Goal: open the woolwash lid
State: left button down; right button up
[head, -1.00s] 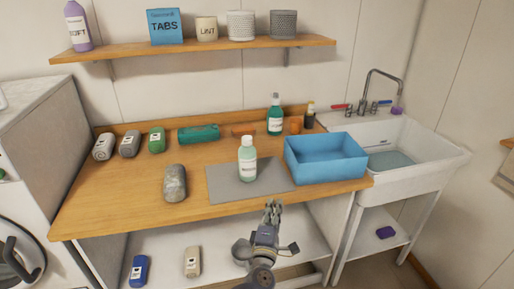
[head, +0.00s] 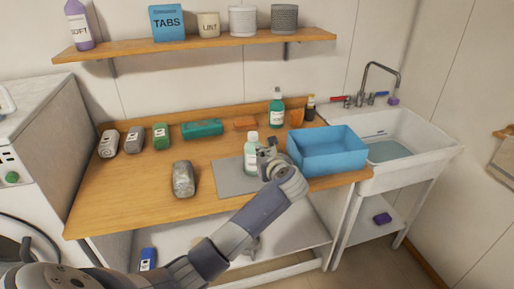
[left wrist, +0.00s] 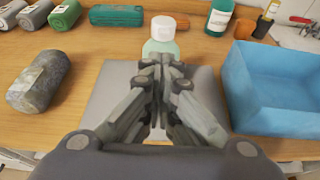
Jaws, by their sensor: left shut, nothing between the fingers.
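A pale green bottle with a white flip-top lid and a white label (head: 251,148) stands upright on the grey mat (head: 230,181). Its label is too small to read; I take it for the woolwash. Its white lid (left wrist: 163,28) looks shut in the left wrist view. My left gripper (head: 267,152) is at the near right side of the bottle in the head view, below the lid. In the left wrist view the gripper (left wrist: 160,62) has its fingertips together and empty, and they hide the bottle's lower part. I cannot tell whether they touch it.
A blue bin (head: 328,150) stands close to the right of my left gripper. A darker green bottle (head: 276,112) stands behind. A grey roll (head: 183,179) lies left of the mat. Several rolled cloths line the back left. The sink (head: 400,145) is at the right.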

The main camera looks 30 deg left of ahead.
aim_at(254, 147)
pick_arm(q)
jog(key=p+x, duration=0.1)
jog(key=x, duration=0.3)
jog(key=shift+a, duration=0.25)
jog(key=shift+x, duration=1)
pick_arm(e)
jog(key=shift+r, duration=0.85)
pick_arm(q)
jog(key=shift+d, duration=0.1)
pick_arm(e)
jog(key=shift+s+a, duration=0.1)
jog(key=shift+a, duration=0.1)
pick_arm(q)
jog(key=shift+w, duration=0.1)
pick_arm(e)
jog(key=shift+f, duration=0.1)
